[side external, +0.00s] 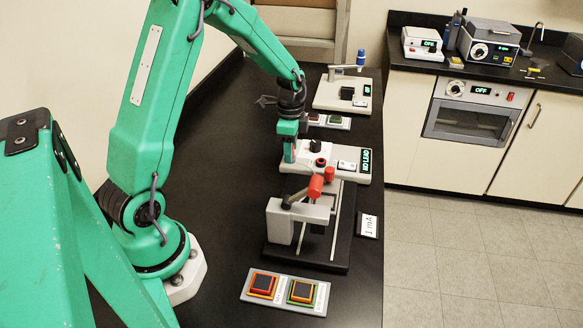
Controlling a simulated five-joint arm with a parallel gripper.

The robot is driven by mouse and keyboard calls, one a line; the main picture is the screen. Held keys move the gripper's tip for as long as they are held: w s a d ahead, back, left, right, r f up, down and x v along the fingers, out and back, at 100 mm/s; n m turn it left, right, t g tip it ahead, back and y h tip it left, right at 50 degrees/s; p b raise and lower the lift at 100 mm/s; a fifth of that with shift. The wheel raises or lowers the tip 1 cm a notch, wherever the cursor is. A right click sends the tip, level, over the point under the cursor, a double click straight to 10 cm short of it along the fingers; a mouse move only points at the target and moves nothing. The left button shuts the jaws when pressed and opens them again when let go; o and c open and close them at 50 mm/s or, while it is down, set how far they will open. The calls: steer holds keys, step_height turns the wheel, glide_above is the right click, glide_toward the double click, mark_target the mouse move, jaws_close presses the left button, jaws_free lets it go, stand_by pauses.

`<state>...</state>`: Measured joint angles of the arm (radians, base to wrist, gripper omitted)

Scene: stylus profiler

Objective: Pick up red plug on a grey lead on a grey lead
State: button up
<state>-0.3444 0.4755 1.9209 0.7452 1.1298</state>
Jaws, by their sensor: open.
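My gripper (289,152) points down at the left end of a white instrument (312,148) whose display reads "NO LEAD". Its jaws are open, small in view, and nothing shows between them. A small red piece (320,162) sits on the instrument's top, right of the gripper. Another red piece (329,174) is at its front side. A larger red cylinder (315,187) is at the end of a dark lever on a grey stand (290,210). I cannot tell which red piece is the plug, and no grey lead is clear.
The grey stand is on a black base (312,262) with rails, close in front. A two-button panel (285,291) lies nearer, a "1 mA" card (369,225) at right. Another white device (342,96) stands behind. Bare black bench (225,190) lies left.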

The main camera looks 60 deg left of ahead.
jaws_close()
steer(key=shift+r, duration=0.15)
steer(key=shift+r, duration=0.6)
steer(key=r, duration=0.3)
steer(key=shift+d+r, duration=0.1)
steer(key=shift+d, duration=0.3)
steer(key=s+d+r, duration=0.2)
steer(key=d+r, duration=0.4)
steer(key=d, duration=0.4)
steer(key=shift+s+d+r, duration=0.15)
steer(key=shift+d, duration=0.15)
